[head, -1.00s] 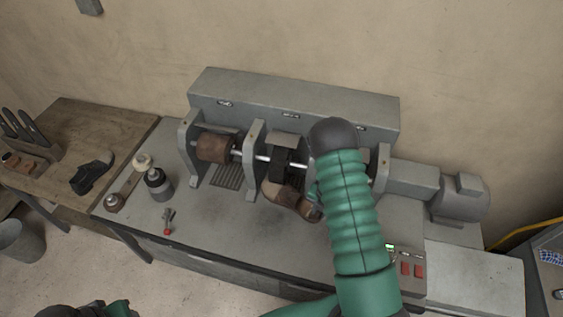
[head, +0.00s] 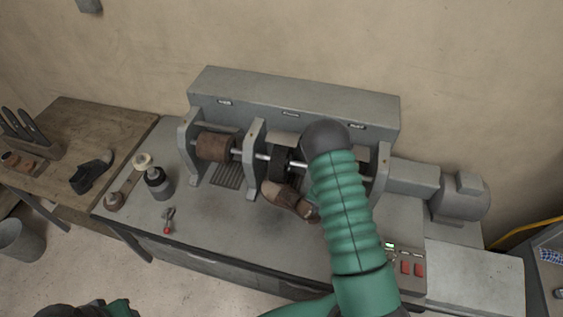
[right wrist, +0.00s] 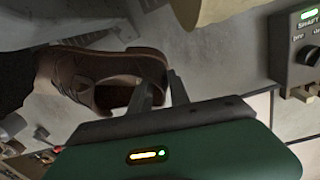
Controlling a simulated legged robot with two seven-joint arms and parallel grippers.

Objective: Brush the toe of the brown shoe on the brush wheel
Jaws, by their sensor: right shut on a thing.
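The brown shoe (head: 283,194) is held in front of and just below the dark brush wheel (head: 281,157) in the head view. My right gripper (right wrist: 162,88) is shut on the shoe's heel end; in the head view my arm partly covers it. In the right wrist view the brown shoe (right wrist: 88,68) points its toe left, to the dark bristly brush wheel (right wrist: 14,70). The toe is right at the wheel there, but I cannot tell whether they touch. My left gripper's fingers do not show.
A brown drum (head: 214,147) shares the shaft to the left, between grey brackets. A control box (head: 405,265) is at right. A black shoe (head: 91,174) lies on the wooden table.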

